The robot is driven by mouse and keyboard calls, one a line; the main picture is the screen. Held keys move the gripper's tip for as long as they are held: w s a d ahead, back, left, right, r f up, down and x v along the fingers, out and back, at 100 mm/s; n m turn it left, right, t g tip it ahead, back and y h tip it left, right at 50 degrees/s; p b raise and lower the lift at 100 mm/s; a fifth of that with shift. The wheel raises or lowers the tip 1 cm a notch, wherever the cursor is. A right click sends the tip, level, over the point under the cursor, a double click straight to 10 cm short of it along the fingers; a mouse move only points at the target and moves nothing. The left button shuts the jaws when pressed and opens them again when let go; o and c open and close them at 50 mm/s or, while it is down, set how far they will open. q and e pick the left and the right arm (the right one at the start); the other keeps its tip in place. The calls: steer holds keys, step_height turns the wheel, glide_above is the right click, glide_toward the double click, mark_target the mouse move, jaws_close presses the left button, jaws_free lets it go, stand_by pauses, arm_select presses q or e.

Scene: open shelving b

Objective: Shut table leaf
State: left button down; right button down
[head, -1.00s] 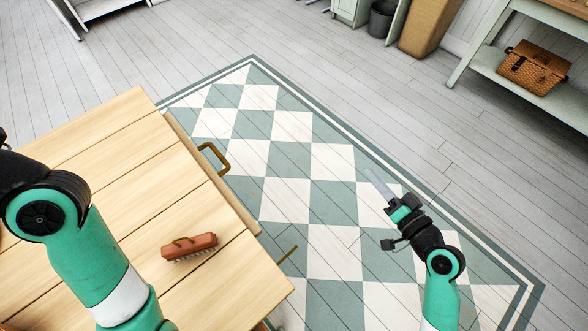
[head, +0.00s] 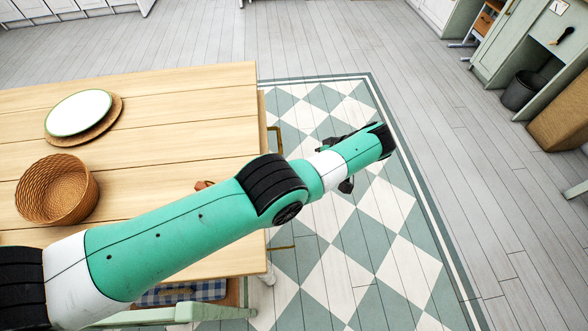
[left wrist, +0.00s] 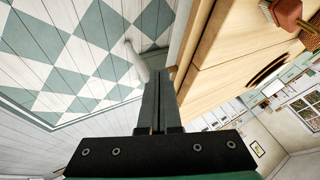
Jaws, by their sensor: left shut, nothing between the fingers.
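The wooden table (head: 170,90) fills the left of the head view. A narrow wooden strip (head: 261,108) with brass handles (head: 274,140) runs along its right edge; I cannot tell whether this is the leaf. My left arm reaches across the table, and its gripper (head: 324,148) is past this edge, over the rug, partly hidden by the wrist. In the left wrist view my left gripper (left wrist: 158,97) is shut and empty. Its fingers show beside the table's wooden edge (left wrist: 187,45); contact is unclear. My right gripper is in neither current view.
A plate (head: 78,112), a wicker basket (head: 57,190) and a partly hidden reddish brush (head: 203,185) are on the table. A pale table leg (left wrist: 138,60) shows near the fingers. Cabinets stand at the back right.

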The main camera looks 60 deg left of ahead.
arm_select(q)
steer(key=s+a+f+p, duration=0.3)
steer(key=s+a+f, duration=0.3)
steer(key=a+f, duration=0.1)
steer(key=shift+s+f, duration=0.15)
steer(key=shift+f, duration=0.45)
